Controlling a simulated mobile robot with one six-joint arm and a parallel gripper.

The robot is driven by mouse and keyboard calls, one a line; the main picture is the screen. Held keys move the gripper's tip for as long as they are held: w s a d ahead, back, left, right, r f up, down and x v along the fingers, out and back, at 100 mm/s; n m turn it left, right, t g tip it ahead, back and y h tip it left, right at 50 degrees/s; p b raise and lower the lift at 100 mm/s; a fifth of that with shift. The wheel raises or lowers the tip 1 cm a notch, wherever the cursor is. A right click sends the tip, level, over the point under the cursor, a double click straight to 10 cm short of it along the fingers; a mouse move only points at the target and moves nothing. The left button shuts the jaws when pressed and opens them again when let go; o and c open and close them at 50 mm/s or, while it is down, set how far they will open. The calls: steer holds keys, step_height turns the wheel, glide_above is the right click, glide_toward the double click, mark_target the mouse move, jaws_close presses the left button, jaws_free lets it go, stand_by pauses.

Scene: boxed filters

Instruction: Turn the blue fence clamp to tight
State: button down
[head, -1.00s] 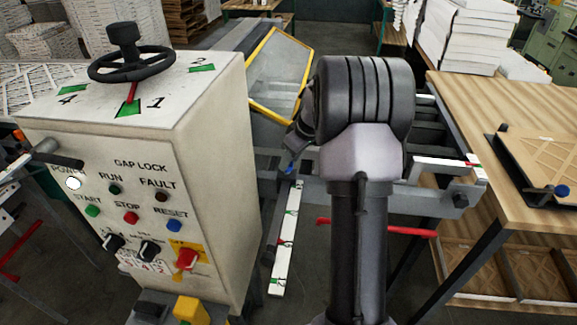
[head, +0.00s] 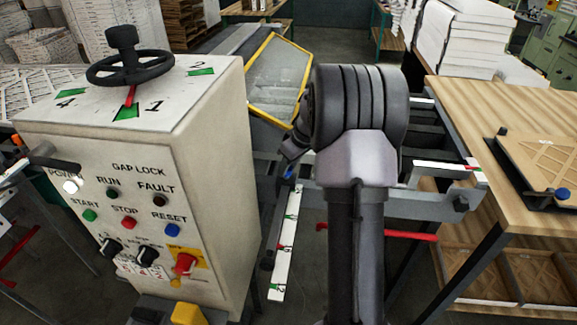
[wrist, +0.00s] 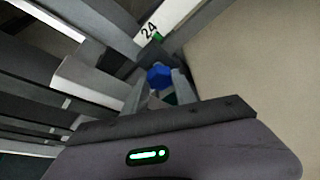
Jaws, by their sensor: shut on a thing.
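The blue fence clamp (wrist: 158,76) shows in the wrist view as a small blue knob between the fingertips of my gripper (wrist: 160,88). My gripper is shut on it. In the head view the clamp (head: 289,173) is a small blue spot at the top end of the white scale strip, just below my gripper (head: 287,161). My wrist hides much of the area around it, and I cannot read from the knob how far it is turned.
The white scale strip (head: 282,245) has green and red marks; in the wrist view a white strip (wrist: 172,18) reads 24. The control cabinet (head: 205,160) stands close on the left. A red handle (head: 400,235) and a wooden table (head: 500,110) are at the right.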

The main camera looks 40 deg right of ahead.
steer(key=m+h, duration=0.1)
steer(key=m, duration=0.1)
steer(key=m+h, duration=0.1)
steer(key=m, duration=0.1)
steer(key=shift+a+m, duration=0.2)
steer(key=shift+m, duration=0.2)
steer(key=m, duration=0.1)
steer(key=m+h, duration=0.1)
steer(key=m, duration=0.1)
steer(key=shift+w+a+m+g, duration=0.1)
steer(key=shift+w+m+g, duration=0.05)
steer(key=shift+m+g, duration=0.15)
steer(key=m+g+h+b, duration=0.1)
steer(key=m+b, duration=0.1)
steer(key=m, duration=0.1)
steer(key=shift+w+a+f+m, duration=0.1)
steer(key=shift+m, duration=0.2)
steer(key=shift+m+g+h+b, duration=0.5)
steer(key=shift+m+g+b, duration=0.25)
steer(key=shift+m, duration=1.05)
steer(key=c, duration=1.3)
jaws_free()
